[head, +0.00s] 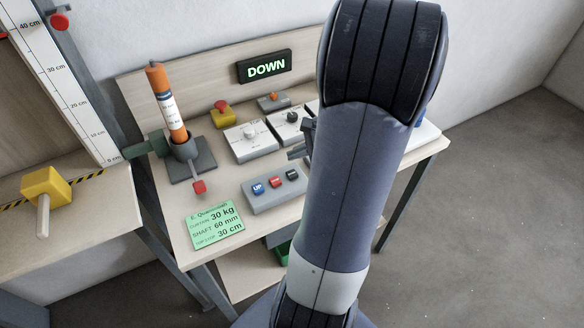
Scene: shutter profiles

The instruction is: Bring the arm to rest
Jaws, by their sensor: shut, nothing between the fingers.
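My arm rises large through the middle right of the head view, with a grey-blue link and black ribbed joints. It hides part of the workbench behind it. My gripper (296,153) shows only in part, as dark fingers jutting out to the left of the arm link, above the bench. It looks shut and empty, and the rest of it is hidden behind the arm.
The workbench (190,255) carries an orange cylinder (168,105) upright in a dark holder, a button box (274,190), knob boxes, a red emergency button (220,108) and a green card (215,226). A sign (265,66) reads DOWN. Open floor (490,220) lies right.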

